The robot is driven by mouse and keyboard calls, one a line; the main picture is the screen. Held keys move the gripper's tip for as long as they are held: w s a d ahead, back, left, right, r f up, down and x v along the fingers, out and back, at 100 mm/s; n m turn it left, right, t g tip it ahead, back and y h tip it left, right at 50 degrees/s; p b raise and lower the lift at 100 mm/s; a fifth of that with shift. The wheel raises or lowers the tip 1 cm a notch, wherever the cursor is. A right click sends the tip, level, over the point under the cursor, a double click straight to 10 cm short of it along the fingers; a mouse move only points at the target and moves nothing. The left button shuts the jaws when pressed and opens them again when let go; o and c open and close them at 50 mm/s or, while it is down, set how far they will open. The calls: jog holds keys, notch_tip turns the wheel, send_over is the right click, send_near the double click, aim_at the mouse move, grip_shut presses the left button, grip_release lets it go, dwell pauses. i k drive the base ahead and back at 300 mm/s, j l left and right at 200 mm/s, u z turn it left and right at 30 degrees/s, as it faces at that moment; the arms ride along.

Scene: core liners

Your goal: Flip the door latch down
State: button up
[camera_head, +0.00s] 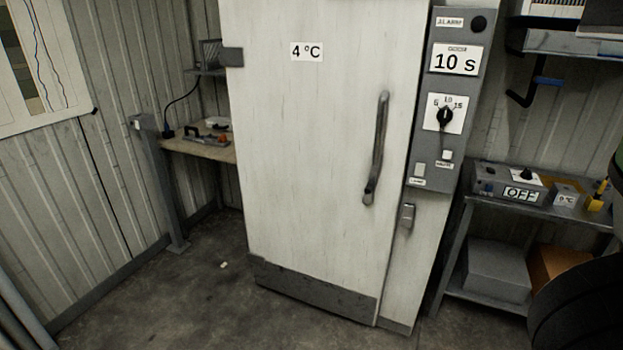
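A tall white door (310,170) with a "4 °C" label stands shut in the middle of the view. A long grey vertical handle (378,150) is fixed near its right edge. A small grey latch (407,215) sits on the frame just right of the door, below the control panel. It looks upright, but it is too small to tell its exact position. My gripper is not in view. A large dark rounded part at the lower right edge seems to be my arm, well apart from the latch.
A grey control panel (446,110) with a dial and a "10 s" sign is above the latch. A metal shelf table (540,208) with an "OFF" box stands at right, holding boxes below. A wooden bench (183,147) is at left. The floor before the door is clear.

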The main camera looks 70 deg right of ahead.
aim_at(367, 200)
jog(key=z, duration=1.75)
